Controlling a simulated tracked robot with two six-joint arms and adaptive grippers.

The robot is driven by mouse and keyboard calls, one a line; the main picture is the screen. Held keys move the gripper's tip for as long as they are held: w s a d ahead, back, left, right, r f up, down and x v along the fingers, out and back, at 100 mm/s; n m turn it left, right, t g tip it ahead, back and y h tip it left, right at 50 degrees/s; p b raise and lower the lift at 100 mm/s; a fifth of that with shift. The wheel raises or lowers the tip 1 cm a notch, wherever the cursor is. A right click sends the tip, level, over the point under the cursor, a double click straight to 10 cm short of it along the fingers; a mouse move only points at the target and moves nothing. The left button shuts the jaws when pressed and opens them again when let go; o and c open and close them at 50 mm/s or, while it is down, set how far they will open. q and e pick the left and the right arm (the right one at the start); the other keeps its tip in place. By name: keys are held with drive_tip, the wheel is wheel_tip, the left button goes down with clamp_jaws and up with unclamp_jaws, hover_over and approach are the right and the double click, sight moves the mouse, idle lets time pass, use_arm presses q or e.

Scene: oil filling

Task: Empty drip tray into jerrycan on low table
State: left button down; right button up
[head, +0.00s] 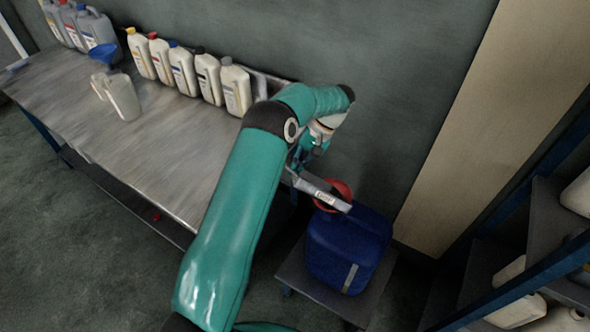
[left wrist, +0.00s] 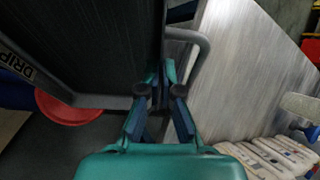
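The drip tray (head: 322,192) is a grey pan with "DRIP" lettering on its side. It hangs over the red funnel (head: 341,187), which sits at the top of the blue jerrycan (head: 345,250). The jerrycan stands on the low table (head: 318,291). My left gripper (head: 308,158) is at the tray. In the left wrist view its fingers (left wrist: 158,98) close on the tray's handle (left wrist: 203,50). The dark inside of the tray (left wrist: 85,40) shows there, beside the funnel (left wrist: 68,108). Any liquid cannot be made out. My right gripper is not in view.
A metal workbench (head: 165,150) fills the left, with several white and grey jugs along its back. The wall is close behind the jerrycan. A shelf (head: 545,215) with white containers stands at the right.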

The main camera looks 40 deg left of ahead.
use_arm(q)
drive_tip(key=shift+w+a+r+g, duration=0.1)
drive_tip(key=shift+w+r+g, duration=0.3)
drive_tip(key=shift+w, duration=0.25)
drive_tip(key=shift+w+r, duration=0.1)
drive_tip(key=shift+r, duration=0.15)
drive_tip(key=shift+w, duration=0.1)
idle(1.9)
